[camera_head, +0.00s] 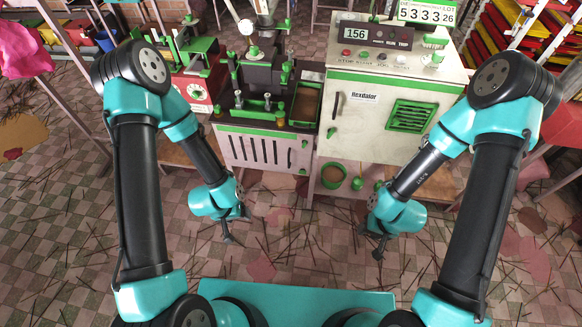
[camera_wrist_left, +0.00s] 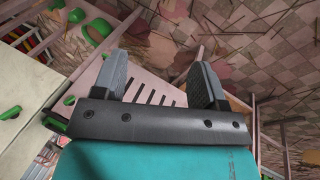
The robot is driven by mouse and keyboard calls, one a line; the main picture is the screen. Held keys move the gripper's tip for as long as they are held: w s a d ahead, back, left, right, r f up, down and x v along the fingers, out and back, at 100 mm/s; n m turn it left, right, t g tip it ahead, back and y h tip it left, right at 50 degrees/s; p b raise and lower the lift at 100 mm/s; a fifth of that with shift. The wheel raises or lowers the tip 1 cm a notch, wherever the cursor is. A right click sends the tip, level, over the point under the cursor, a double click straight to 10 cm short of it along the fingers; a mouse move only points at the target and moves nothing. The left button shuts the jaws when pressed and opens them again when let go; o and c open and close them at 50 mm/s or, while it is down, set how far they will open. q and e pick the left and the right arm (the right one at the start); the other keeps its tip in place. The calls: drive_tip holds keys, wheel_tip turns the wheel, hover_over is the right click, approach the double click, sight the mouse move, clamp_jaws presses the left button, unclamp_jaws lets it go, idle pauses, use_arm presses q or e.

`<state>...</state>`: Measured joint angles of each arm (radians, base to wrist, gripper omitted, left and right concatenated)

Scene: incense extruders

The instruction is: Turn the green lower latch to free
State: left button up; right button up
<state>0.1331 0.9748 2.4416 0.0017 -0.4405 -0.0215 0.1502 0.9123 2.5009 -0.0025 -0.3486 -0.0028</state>
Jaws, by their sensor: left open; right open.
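The white cabinet (camera_head: 390,80) stands at the back centre with a small green piece, perhaps the lower latch (camera_head: 331,132), at its left edge below a dark handle. I cannot tell for sure which green part is the lower latch, or how it is turned. My left gripper (camera_head: 232,230) is open and empty, in front of and below the slotted panel (camera_head: 262,150). In the left wrist view its two fingers (camera_wrist_left: 158,85) are spread, with that panel beyond. My right gripper (camera_head: 378,246) is open and empty, below and in front of the cabinet. Neither gripper touches the machine.
A green vent (camera_head: 411,116) is on the cabinet front. A display reading 156 (camera_head: 376,35) sits on top. A round green-rimmed bowl (camera_head: 333,176) is under the cabinet. A red machine (camera_head: 196,88) stands at left. Thin sticks litter the tiled floor (camera_head: 290,255).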

sight(302, 172)
use_arm(q)
drive_tip(key=w+d+f+m+t+y, duration=0.1)
drive_tip(key=w+d+f+t, duration=0.35)
drive_tip(key=w+f, duration=0.3)
drive_tip(key=w+d+f+m+t, duration=0.1)
drive_tip(key=w+d+f+t, duration=0.2)
drive_tip(key=w+d+f, duration=0.45)
drive_tip(key=d+f+t+y, duration=0.1)
drive_tip(key=d+f+t, duration=0.5)
drive_tip(key=d+t, duration=0.1)
drive_tip(key=shift+s+d+f+m+t, duration=0.15)
drive_tip(key=shift+d+m+t, duration=0.2)
drive_tip(key=shift+t, duration=0.4)
drive_tip(key=w+d, duration=0.1)
drive_tip(key=w, duration=1.6)
drive_tip(key=shift+w+d, duration=0.2)
drive_tip(key=shift+d, duration=0.05)
drive_tip(key=c, duration=0.9)
